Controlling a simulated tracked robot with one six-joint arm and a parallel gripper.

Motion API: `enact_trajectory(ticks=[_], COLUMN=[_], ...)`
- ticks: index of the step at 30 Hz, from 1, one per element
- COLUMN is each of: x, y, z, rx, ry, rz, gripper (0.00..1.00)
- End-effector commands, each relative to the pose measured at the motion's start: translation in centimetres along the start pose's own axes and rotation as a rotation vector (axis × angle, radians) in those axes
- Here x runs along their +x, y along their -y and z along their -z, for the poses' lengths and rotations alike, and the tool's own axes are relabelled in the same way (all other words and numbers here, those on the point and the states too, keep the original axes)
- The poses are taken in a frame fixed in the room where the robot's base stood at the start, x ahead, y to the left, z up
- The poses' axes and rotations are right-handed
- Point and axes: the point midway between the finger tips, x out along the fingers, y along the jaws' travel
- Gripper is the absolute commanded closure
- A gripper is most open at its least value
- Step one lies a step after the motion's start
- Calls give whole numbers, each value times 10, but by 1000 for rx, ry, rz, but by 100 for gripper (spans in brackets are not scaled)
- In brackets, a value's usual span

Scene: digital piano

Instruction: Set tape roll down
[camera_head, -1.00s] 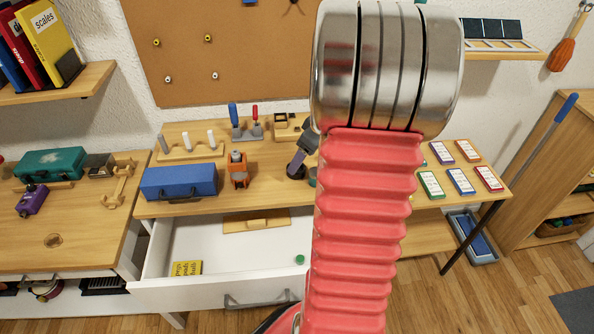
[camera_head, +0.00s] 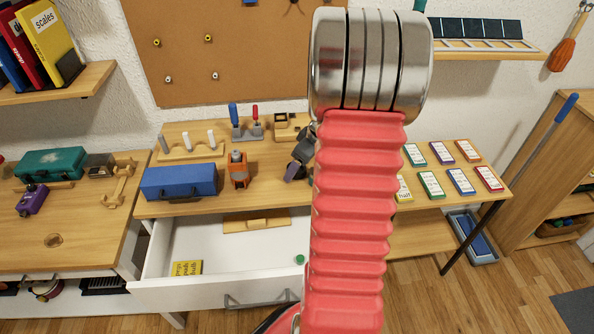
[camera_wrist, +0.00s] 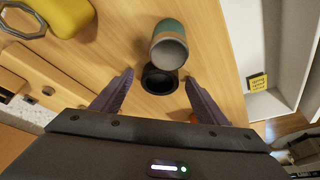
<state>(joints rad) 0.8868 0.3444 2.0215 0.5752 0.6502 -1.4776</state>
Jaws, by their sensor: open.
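A black ring (camera_wrist: 160,80), which looks like the tape roll, sits on the wooden desk in the wrist view. My gripper (camera_wrist: 159,74) is open, with one finger on each side of the ring and visible gaps between. I cannot tell for sure whether the ring touches the desk all round. A green cylinder with a pale open end (camera_wrist: 169,43) is just beyond the ring and overlaps it in the picture. In the head view my gripper (camera_head: 298,165) is small and dark over the desk, partly behind my red arm, and the ring is hidden.
A blue case (camera_head: 180,181) and an orange tool (camera_head: 238,170) stand left of my gripper. An open white drawer (camera_head: 215,292) is below the desk front. Several coloured cards (camera_head: 461,181) lie at the right. A yellow object (camera_wrist: 68,15) is at the wrist view's upper left.

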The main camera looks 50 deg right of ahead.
Motion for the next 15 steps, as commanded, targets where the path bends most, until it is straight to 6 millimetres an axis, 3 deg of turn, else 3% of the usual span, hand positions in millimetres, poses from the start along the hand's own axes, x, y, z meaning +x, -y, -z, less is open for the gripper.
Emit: enact_trajectory(ticks=[15], x=[0], y=[0], z=[0], rx=[0], ry=[0], rz=[0], gripper=[32])
